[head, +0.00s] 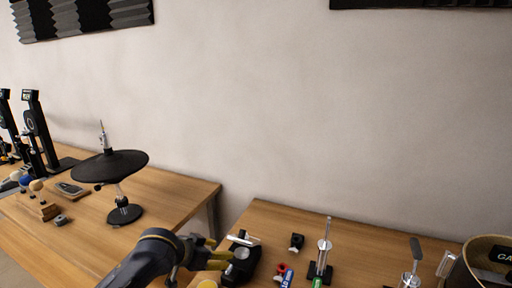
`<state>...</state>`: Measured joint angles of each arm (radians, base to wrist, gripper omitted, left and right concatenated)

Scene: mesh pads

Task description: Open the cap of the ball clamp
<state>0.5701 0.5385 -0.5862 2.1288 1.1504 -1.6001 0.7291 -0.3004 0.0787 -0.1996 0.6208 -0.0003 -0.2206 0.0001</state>
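A black device with a silver round part (242,253) and a pale bar on top stands at the left front of the right table; it looks like the ball clamp, but I cannot be sure. My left gripper (213,268), with yellow finger pads, is just left of this device. Its fingers look spread apart, with nothing clearly held between them. Whether a finger touches the device is not clear. The lower part of the gripper is cut off by the bottom edge. My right gripper is out of view.
Right of the device are a small black block (297,241), red and blue small parts (285,273), an upright silver clamp (324,261), another lever tool (413,270) and a basket (486,258). A black round stand (110,166) is on the left table (172,205). A gap separates the tables.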

